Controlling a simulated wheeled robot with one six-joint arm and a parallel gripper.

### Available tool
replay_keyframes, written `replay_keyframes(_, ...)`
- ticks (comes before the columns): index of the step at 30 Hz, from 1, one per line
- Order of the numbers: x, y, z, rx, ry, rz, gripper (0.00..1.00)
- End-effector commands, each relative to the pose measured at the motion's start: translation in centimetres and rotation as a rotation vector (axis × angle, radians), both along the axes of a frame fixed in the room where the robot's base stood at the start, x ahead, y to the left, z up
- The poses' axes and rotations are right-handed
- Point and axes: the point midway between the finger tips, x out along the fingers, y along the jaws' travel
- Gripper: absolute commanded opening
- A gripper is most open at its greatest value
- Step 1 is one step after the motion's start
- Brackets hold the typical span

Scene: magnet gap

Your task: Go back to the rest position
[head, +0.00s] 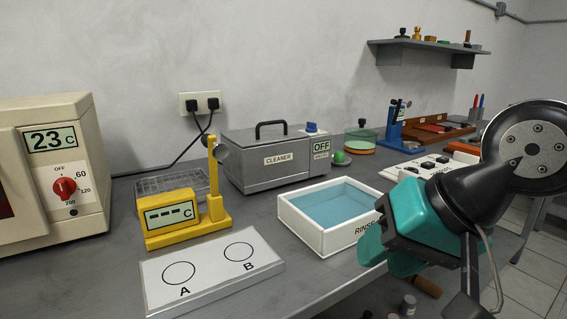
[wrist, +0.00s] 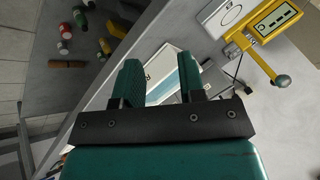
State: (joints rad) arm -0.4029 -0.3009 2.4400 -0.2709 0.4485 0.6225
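My gripper (head: 386,256) is at the right of the head view, held over the front edge of the bench just right of the rinse tray. Its teal fingers point down and are partly hidden behind its own body. In the wrist view my gripper (wrist: 159,65) shows two teal fingers standing apart, with nothing held between them. The white rinse tray with blue liquid (wrist: 184,73) shows behind and between the fingers there.
The white rinse tray (head: 296,226) is close beside my gripper. A pad marked A and B (head: 213,277), a yellow meter (head: 170,216), a grey cleaner box (head: 265,165) and an oven (head: 82,150) stand on the bench. A wall shelf (head: 430,46) is at the back. Bottles (head: 408,305) lie below.

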Motion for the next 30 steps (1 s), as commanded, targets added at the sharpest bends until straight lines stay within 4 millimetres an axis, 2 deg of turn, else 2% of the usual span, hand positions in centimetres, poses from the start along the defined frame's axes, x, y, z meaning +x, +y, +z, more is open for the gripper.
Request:
replay_keyframes(3,-2.9,-1.3,-2.2,-0.107,0.05,0.229,0.37)
replay_keyframes(6,-5.4,-2.1,-3.5,-0.165,0.085,0.431,0.37)
replay_keyframes(9,-7.8,-2.9,-4.5,-0.197,0.114,0.627,0.37)
replay_keyframes(10,-8.3,-3.1,-4.2,-0.201,0.119,0.672,0.37)
replay_keyframes(12,-8.1,-3.0,-1.4,-0.201,0.112,0.66,0.37)
replay_keyframes(17,-8.0,-3.0,2.6,-0.201,0.111,0.657,0.37)
replay_keyframes(24,-8.0,-2.9,10.1,-0.2,0.11,0.656,0.37)
replay_keyframes(27,-8.0,-2.9,12.4,-0.201,0.109,0.655,0.37)
replay_keyframes(30,-8.0,-2.9,13.6,-0.201,0.109,0.655,0.37)
